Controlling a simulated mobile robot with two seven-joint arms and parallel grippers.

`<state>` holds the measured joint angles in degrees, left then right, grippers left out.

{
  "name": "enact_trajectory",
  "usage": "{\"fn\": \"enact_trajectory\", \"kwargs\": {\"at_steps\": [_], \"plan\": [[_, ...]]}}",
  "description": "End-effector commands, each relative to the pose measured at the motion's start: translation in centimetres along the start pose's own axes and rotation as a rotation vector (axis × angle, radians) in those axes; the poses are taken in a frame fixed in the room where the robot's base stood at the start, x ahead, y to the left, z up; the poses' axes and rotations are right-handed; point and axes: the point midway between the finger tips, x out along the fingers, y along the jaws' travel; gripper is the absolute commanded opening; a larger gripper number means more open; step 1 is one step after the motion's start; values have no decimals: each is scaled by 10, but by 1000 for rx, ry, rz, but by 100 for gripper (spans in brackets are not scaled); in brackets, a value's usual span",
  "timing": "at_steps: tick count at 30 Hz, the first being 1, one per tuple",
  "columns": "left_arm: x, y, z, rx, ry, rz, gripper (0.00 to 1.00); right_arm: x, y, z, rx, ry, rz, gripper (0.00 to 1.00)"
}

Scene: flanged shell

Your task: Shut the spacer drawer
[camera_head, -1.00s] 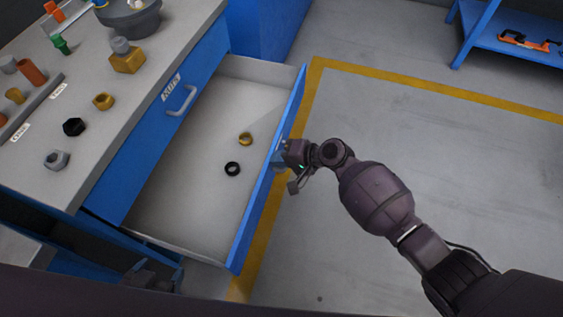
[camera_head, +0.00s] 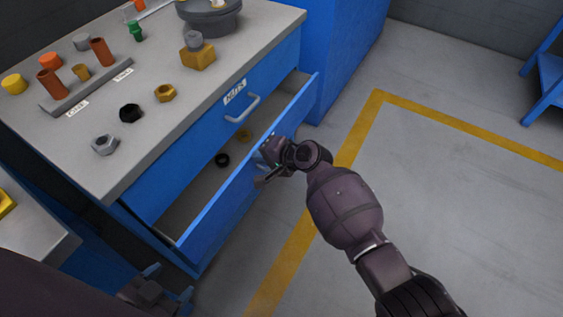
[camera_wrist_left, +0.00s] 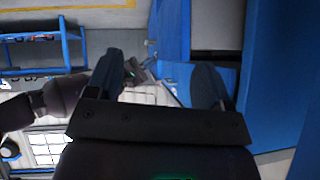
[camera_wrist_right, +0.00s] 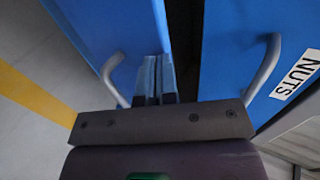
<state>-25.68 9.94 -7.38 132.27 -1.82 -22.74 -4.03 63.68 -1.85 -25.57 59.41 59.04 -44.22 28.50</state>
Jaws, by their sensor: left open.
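My right gripper (camera_head: 268,162) is at the outer side of the drawer front. In the right wrist view its fingers (camera_wrist_right: 158,80) are together against the blue front, beside the drawer's grey handle (camera_wrist_right: 112,78), with nothing visible between them. My left gripper (camera_head: 168,284) is low at the left, away from the drawer, open and empty in the left wrist view (camera_wrist_left: 160,88).
The upper drawer labelled NUTS (camera_head: 234,92) is shut, with a grey handle (camera_head: 243,108). The grey worktop (camera_head: 150,135) carries nuts, pegs and a round dark container (camera_head: 210,18). Open floor (camera_head: 450,200) with a yellow line lies to the right.

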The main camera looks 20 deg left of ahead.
Motion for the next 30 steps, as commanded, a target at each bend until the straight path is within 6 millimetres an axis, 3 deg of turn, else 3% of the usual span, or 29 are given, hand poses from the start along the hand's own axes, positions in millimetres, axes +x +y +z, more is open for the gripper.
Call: {"fn": "enact_trajectory", "kwargs": {"at_steps": [3, 9, 18, 30], "plan": [[1, 1, 2, 10, 0, 3, 74, 16, -4, 1, 6, -4, 1, 0], [4, 2, -2, 20, 11, 4, 74, 28, -13, 1, 3, -3, 1, 0], [5, 1, -10, 24, 29, 3, 74, 30, -17, 0, 1, 0, 1, 0], [3, 1, -4, 24, 14, 3, 74, 28, -17, 0, 1, 1, 1, 0]]}}
